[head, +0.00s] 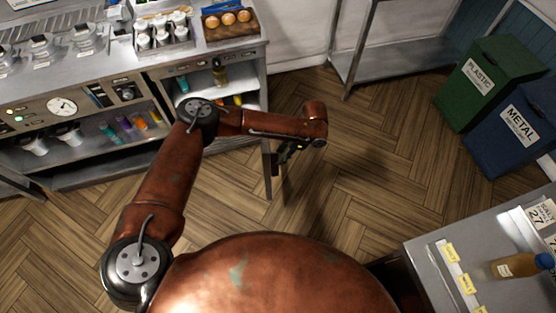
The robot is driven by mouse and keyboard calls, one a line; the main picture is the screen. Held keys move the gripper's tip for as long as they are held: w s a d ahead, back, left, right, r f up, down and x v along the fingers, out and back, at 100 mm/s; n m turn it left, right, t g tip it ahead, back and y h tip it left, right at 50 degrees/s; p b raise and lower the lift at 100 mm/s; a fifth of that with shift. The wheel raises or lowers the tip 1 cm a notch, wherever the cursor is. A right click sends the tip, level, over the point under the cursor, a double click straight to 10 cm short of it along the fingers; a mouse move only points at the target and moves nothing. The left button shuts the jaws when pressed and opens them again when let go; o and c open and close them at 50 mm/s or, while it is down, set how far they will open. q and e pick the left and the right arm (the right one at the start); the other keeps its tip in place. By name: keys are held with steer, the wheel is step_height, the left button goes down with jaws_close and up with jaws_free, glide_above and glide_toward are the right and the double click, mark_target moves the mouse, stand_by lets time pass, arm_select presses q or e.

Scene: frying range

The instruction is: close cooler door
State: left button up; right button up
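The open-fronted cooler section (258,98) is at the right end of the steel counter, with bottles and coloured items on its shelves. No door covers its front. A narrow upright grey edge (268,178) stands below it, beside my gripper; I cannot tell whether it is the door seen edge-on or a counter leg. My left arm reaches across the front of the counter, hiding part of the cooler. My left gripper (288,152) points down, close to that edge; its fingers are dark and small, and I cannot tell whether they touch it. My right gripper is out of view.
Trays with cups and a wooden board (230,24) of round items stand on the counter. A steel table (405,62) is at the back. Green (490,82) and blue (515,130) bins stand right. A grey worktop (425,265) is front right. The wooden floor between is clear.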

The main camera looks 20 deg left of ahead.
mark_target(276, 161)
arm_select(q)
steer(key=b+x, duration=0.1)
steer(key=x, duration=0.4)
steer(key=shift+a+f, duration=0.1)
steer(key=shift+f, duration=0.2)
steer(key=shift+c, duration=0.3)
jaws_close()
